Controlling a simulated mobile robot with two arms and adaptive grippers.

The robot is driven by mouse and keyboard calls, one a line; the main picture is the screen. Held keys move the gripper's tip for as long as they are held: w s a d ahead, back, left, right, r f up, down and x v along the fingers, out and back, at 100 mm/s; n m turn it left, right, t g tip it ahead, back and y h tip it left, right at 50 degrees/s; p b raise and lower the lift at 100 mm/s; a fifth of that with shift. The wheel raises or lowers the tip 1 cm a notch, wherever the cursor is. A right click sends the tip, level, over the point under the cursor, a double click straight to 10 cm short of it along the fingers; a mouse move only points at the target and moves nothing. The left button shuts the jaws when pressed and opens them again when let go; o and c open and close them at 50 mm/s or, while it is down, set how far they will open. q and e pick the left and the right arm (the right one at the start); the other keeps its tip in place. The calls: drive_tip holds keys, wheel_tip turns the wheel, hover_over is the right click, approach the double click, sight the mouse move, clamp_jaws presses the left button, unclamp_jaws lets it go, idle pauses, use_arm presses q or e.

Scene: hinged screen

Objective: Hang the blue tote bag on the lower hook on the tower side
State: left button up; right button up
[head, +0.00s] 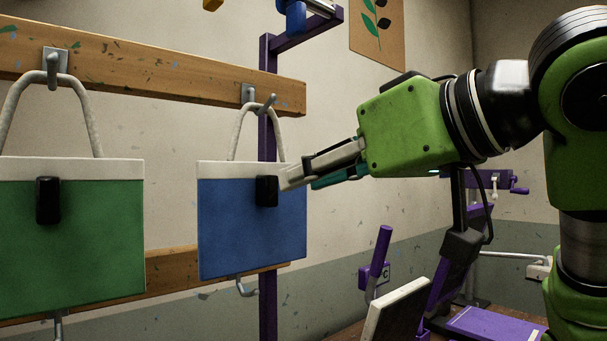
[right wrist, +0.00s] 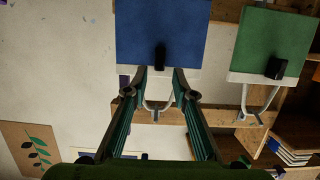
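The blue tote bag (head: 238,225), with a white top band and a black tab (head: 266,191), hangs by its pale strap from a grey upper hook (head: 266,103) on the wooden rail. My right gripper (head: 286,178) is at the bag's upper right, close to the tab. In the right wrist view, turned upside down, its two fingers (right wrist: 160,76) are apart and empty, just short of the tab on the blue bag (right wrist: 157,25). A lower hook (head: 245,288) shows below the blue bag; its mount is partly hidden. My left gripper is out of view.
A green bag (head: 80,235) hangs from another upper hook (head: 53,72) at left, with a lower hook (head: 59,322) under it. A purple post (head: 268,305) stands behind the blue bag.

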sight(274, 189)
drive_tip(key=x, duration=0.8)
drive_tip(key=shift+r, duration=0.1)
drive_tip(key=shift+s+d, duration=0.1)
clamp_jaws()
